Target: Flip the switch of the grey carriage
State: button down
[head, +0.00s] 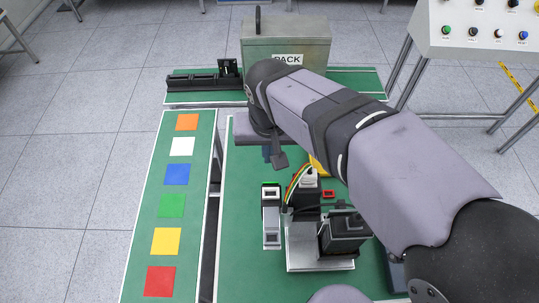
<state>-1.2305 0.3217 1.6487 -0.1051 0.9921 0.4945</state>
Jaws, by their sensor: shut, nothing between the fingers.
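A narrow grey block (271,226) with a small dark rectangular inset stands on the green table in the head view. It may be the grey carriage, but I cannot tell for sure, and its switch is too small to make out. My arm reaches in from the lower right, and its far end is above the back of the table. The dark tip (280,160) below it appears to be my gripper, shut and empty, behind and apart from the grey block. My arm hides much of the gripper and the table to the right.
A silver plate with a black box (345,232) stands right of the block, with coloured wires (297,181) beside it. A green strip (159,213) with coloured squares lies left. A metal PACK box (286,40) and a black rail (195,82) are behind. A button panel (480,33) stands back right.

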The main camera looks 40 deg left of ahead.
jog(key=shift+s+d+r+b, duration=0.2)
jog(key=shift+s+d+r, duration=0.15)
jog(key=shift+r, duration=0.35)
jog(key=shift+s+d+r+b, duration=0.2)
jog(key=shift+s+d+r, duration=0.15)
jog(key=shift+r, duration=0.35)
jog(key=shift+s+d+r+b, duration=0.2)
jog(key=shift+s+d+r, duration=0.15)
jog(key=shift+r, duration=0.35)
jog(key=w+d+f+m+h+b, duration=0.1)
jog(key=w+d+f+m+h, duration=0.1)
jog(key=w+d+f, duration=0.55)
jog(key=w+d+f+m+h+b, duration=0.1)
jog(key=w+d+f+m+h, duration=0.1)
jog(key=w+d+f, duration=0.55)
jog(key=w+d+f+m+g+h, duration=0.1)
jog(key=w+d, duration=0.2)
jog(key=d, duration=0.5)
jog(key=w+d+f+m, duration=0.1)
jog(key=w+d+f, duration=0.15)
jog(key=d, duration=0.55)
jog(key=s+d+r+m+y+p, duration=0.2)
jog(key=s+d+r+m+y, duration=0.1)
jog(key=s+d, duration=0.7)
jog(key=s, duration=0.4)
jog(key=shift+g, duration=0.4)
